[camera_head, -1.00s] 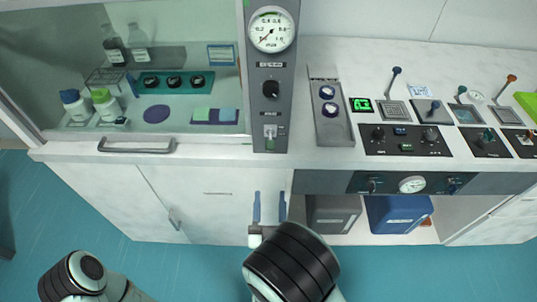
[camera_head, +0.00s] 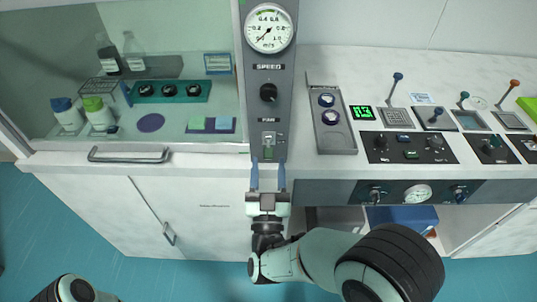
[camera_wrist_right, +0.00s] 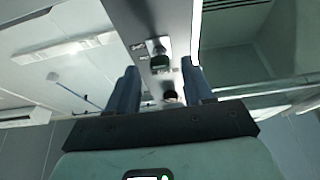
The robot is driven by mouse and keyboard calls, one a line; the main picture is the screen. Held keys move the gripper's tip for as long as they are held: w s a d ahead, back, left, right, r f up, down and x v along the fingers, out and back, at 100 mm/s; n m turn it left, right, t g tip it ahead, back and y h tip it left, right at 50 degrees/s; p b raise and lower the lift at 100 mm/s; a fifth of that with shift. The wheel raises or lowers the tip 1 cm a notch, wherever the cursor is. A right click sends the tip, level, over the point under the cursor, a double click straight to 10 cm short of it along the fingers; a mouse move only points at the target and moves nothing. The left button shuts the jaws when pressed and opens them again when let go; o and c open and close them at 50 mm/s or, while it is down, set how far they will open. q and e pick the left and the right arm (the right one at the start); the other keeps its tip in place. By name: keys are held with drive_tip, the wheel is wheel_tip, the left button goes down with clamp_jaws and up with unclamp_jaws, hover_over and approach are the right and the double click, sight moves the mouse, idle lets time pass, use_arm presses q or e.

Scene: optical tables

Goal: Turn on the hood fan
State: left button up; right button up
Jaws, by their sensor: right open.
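The hood's grey control panel (camera_head: 285,120) carries a round gauge (camera_head: 269,28) with its needle at the low left, a black SPEED knob (camera_head: 268,92), and below it the FAN switch (camera_head: 268,146) with a greenish lever. My right gripper (camera_head: 268,170) is open and empty, its two blue fingers pointing up at the panel's lower end, just below the switch. In the right wrist view the switch (camera_wrist_right: 159,58) shows beyond the open fingers (camera_wrist_right: 161,82). Contact cannot be told. My left gripper is out of view.
Left of the panel, the hood holds bottles (camera_head: 100,113), a teal tray (camera_head: 170,92) and a purple disc (camera_head: 151,122). Right of it, a grey two-knob box (camera_head: 330,130) and a black control plate (camera_head: 407,147) sit on the white counter. A door handle (camera_head: 128,157) juts out at left.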

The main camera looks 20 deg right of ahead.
sight(268, 155)
drive_tip(key=shift+x, duration=1.7)
